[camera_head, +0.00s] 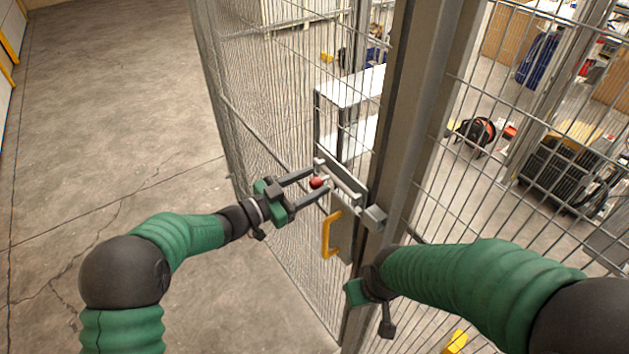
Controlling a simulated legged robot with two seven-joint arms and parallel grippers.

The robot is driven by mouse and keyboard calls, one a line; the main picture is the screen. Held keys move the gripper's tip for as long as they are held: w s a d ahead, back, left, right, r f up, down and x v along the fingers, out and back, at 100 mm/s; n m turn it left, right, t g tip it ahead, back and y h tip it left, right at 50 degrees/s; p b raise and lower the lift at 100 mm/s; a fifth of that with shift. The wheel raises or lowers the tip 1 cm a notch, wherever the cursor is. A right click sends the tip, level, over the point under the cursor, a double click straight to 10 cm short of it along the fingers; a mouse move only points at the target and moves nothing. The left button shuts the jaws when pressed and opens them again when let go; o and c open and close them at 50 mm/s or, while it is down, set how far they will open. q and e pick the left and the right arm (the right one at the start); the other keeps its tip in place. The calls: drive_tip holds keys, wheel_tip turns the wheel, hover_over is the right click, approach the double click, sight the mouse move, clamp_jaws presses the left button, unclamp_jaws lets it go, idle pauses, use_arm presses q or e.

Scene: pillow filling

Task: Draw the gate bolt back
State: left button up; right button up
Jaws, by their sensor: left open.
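The gate bolt (346,184) is a grey metal bar on the edge of a wire mesh gate (262,120). It has a red knob (316,182) at its left part. A grey bracket (375,218) sits on the post at the bolt's right end. My left gripper (320,180) is open, with its two dark fingers on either side of the red knob. Whether the fingers touch it cannot be told. A yellow handle (331,234) is on the gate below the bolt. My right arm reaches in front of the post, lower right; its fingertips are hidden.
A thick grey post (408,110) stands right of the bolt, with more mesh fence (480,130) beyond it. Behind the mesh are a white table (352,86), a dark slatted crate (565,165) and a red and black machine (478,132). The concrete floor (110,110) at left is clear.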

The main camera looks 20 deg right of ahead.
use_arm(q)
drive_tip(key=b+v, duration=0.4)
drive_tip(key=v, duration=1.1)
drive_tip(key=shift+w+a+f+b, duration=0.2)
drive_tip(key=shift+w+a+b, duration=0.05)
drive_tip(key=shift+a+b, duration=0.1)
drive_tip(key=shift+d, duration=0.15)
